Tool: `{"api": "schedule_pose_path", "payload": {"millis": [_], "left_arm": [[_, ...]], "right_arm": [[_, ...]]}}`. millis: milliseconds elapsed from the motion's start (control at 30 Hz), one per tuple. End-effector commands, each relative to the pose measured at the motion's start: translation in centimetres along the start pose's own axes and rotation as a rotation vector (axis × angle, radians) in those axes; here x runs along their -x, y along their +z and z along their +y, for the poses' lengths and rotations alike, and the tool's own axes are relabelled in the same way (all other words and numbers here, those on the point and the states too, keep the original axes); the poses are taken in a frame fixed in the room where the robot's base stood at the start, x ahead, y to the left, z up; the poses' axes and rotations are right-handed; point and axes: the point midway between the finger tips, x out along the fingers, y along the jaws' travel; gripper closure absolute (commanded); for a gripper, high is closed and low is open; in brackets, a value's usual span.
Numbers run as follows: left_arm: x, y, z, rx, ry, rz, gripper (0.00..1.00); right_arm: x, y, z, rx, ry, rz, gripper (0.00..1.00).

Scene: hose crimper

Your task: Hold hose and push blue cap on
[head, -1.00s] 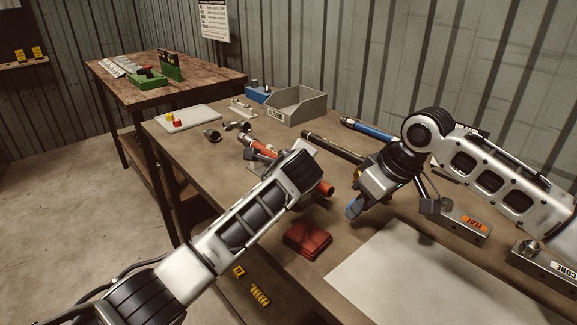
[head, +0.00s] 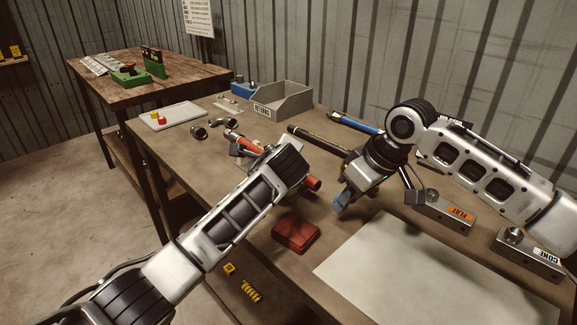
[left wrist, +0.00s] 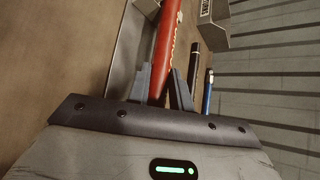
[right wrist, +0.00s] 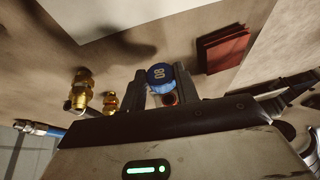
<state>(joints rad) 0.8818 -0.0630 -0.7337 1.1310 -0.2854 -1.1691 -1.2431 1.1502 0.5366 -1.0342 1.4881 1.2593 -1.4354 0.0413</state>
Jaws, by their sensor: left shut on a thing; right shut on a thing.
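The red hose (head: 313,184) lies across the bench beneath my left arm, its near end sticking out to the right. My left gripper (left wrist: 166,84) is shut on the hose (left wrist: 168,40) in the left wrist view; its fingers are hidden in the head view. My right gripper (head: 345,197) is shut on the blue cap (head: 340,204), right of the hose's near end and apart from it. In the right wrist view the cap (right wrist: 160,74), marked 08, sits between the fingertips. A red round piece shows just below it; I cannot tell whether it is the hose end.
A red folded cloth (head: 295,233) and a pale sheet (head: 400,275) lie in front. The FLAT block (head: 446,212) and CONE block (head: 530,257) stand at right.

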Motion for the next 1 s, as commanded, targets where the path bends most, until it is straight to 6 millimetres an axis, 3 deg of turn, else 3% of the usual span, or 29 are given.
{"api": "schedule_pose_path", "payload": {"millis": [500,1000], "left_arm": [[0.0,0.0,0.0,0.0,0.001,0.001,1.0],[0.0,-0.1,0.0,0.0,0.001,0.001,1.0]], "right_arm": [[-1.2,-3.4,0.0,0.0,0.0,0.003,0.9],[-1.5,-4.1,0.0,0.001,0.0,0.003,0.9]]}}
